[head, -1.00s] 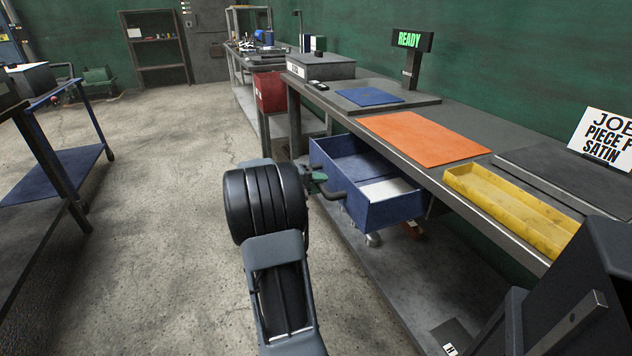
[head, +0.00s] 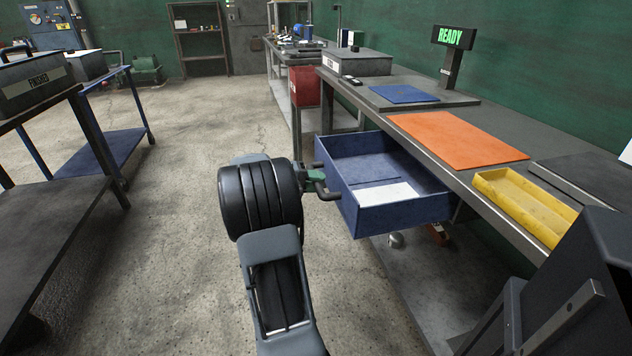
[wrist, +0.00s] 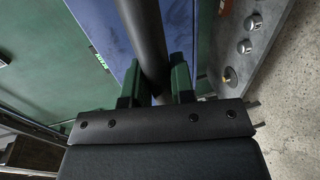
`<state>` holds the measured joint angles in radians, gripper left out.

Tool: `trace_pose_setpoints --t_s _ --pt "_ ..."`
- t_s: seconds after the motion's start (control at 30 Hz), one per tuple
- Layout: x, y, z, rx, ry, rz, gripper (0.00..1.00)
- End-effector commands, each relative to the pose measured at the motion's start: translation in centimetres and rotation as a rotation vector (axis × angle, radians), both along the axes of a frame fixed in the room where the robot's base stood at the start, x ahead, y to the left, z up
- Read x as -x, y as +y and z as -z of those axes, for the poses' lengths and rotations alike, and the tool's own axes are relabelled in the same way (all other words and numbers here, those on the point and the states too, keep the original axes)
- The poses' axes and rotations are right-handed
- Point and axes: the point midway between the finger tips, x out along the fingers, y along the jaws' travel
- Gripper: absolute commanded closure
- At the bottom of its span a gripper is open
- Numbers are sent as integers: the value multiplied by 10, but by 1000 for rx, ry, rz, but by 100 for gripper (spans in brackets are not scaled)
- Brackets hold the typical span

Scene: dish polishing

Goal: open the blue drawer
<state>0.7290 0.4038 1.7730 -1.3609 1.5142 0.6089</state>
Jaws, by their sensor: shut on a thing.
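The blue drawer (head: 398,218) hangs under the workbench and is pulled well out, with its inside in view. A white sheet or card and a blue piece lie on its floor. The dark bar handle (head: 327,192) is on its front side, facing my arm. My gripper (head: 312,175) is at the handle, partly hidden behind my wrist. In the wrist view, the green fingers of my gripper (wrist: 156,85) are closed on either side of the dark handle bar (wrist: 148,40), with the blue drawer front (wrist: 100,25) beyond it.
A red bin (head: 305,87) hangs farther back. A dark table (head: 60,150) stands at the left. Open concrete floor (head: 180,230) lies between.

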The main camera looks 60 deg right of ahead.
Motion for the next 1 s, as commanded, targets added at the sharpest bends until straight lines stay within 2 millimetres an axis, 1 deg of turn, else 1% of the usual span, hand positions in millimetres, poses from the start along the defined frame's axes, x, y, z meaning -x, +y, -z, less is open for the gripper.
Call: trace_pose_setpoints --t_s 0.03,0.07,0.2,0.3,0.53,0.63,0.77,1.0 --pt "0 0 -1 2 0 -1 100" --pt "0 0 -1 2 0 -1 74" --pt "-1 0 0 1 -1 -2 61" --pt "0 0 0 1 -1 -2 52" --pt "-1 1 -1 0 0 -2 52" --pt "-5 4 -2 1 0 -4 52" --pt "-19 17 -7 0 0 -6 52" --pt "-54 51 -18 1 -1 -6 52"
